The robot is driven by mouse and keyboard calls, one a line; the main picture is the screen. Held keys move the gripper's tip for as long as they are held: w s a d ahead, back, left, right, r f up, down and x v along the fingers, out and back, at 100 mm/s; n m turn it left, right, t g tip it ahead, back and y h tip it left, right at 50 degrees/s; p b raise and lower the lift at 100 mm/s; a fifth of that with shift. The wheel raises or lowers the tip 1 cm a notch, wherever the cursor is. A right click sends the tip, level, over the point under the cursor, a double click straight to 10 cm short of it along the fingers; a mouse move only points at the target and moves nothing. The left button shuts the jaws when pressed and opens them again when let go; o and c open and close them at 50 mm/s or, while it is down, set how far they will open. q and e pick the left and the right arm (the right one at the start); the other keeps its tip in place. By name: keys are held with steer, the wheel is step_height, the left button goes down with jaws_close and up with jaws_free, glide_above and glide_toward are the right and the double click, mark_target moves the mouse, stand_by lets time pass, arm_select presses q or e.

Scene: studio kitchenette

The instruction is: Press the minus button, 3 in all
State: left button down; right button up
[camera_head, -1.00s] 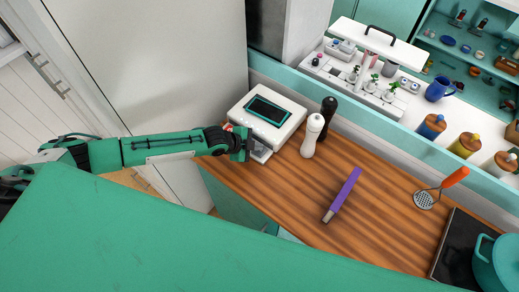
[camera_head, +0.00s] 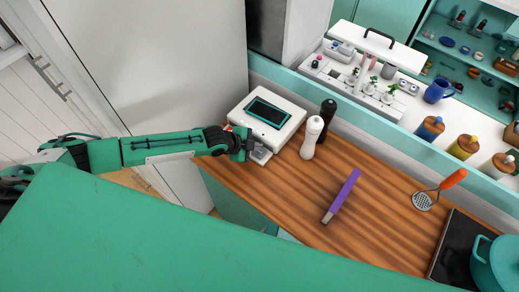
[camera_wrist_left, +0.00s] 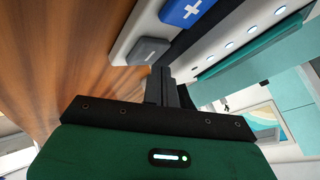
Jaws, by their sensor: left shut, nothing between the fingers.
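The white device (camera_head: 284,105) with a dark, green-edged screen (camera_head: 269,111) stands at the left end of the wooden counter. In the left wrist view its panel shows a blue button with a white plus (camera_wrist_left: 186,12) and a grey minus button (camera_wrist_left: 148,50) beside it. My left gripper (camera_head: 260,156) is at the device's front edge. Its shut, empty fingers (camera_wrist_left: 163,74) are close to the grey button in the wrist view; I cannot tell whether they touch it. My right gripper is not in view.
A white shaker (camera_head: 312,136) and a black shaker (camera_head: 327,118) stand right of the device. A purple-handled tool (camera_head: 343,193) lies on the counter (camera_head: 290,205). A slotted spatula (camera_head: 437,190) and a teal pot (camera_head: 497,265) are farther right.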

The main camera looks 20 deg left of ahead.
mark_target(256, 152)
arm_select(q)
steer(key=shift+r, duration=0.15)
step_height(256, 152, up, 5)
steer(key=p, duration=0.4)
stand_by(0.5)
stand_by(2.1)
step_height(256, 152, up, 4)
steer(key=p, duration=0.6)
steer(key=shift+f, duration=0.2)
